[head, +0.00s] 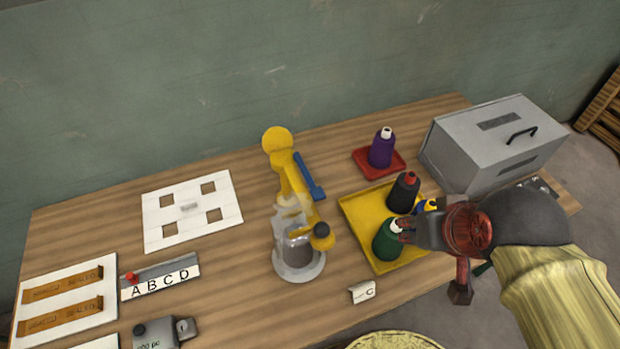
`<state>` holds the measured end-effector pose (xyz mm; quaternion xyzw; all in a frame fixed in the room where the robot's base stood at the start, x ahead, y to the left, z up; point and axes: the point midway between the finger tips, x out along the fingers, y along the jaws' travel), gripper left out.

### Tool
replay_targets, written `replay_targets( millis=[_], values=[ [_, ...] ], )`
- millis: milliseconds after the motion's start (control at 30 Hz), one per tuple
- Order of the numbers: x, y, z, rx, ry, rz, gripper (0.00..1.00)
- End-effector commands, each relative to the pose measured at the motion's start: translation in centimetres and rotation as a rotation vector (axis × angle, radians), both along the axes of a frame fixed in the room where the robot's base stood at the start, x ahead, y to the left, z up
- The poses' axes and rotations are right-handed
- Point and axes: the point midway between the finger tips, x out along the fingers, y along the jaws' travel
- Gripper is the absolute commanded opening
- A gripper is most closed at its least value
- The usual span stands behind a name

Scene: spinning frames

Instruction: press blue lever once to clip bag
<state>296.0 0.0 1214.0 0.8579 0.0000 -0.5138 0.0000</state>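The blue lever (309,178) slants along the right side of a yellow clipping stand (283,165) near the table's middle. A clear bag with grey contents (298,252) sits at the stand's front, above a round pale base (299,274). The stand's yellow arm crosses in front of the bag's upper right and ends in a dark-tipped knob (321,236). My gripper (408,231) is well to the right of the lever, over the yellow tray beside the green bottle (387,241). Its fingers are small and partly hidden, so I cannot tell whether they touch or hold anything.
A purple bottle (381,150) stands on a red tray (398,170). A grey metal box (470,150) is at right.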

Motion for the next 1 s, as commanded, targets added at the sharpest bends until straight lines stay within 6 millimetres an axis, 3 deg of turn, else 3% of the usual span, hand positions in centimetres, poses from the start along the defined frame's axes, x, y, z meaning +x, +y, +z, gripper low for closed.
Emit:
replay_targets(
  millis=[400, 1000],
  values=[
    [0.00, 0.00, 0.00, 0.000, 0.000, 0.000, 0.01],
    [0.00, 0.00, 0.00, 0.000, 0.000, 0.000, 0.00]
  ],
)
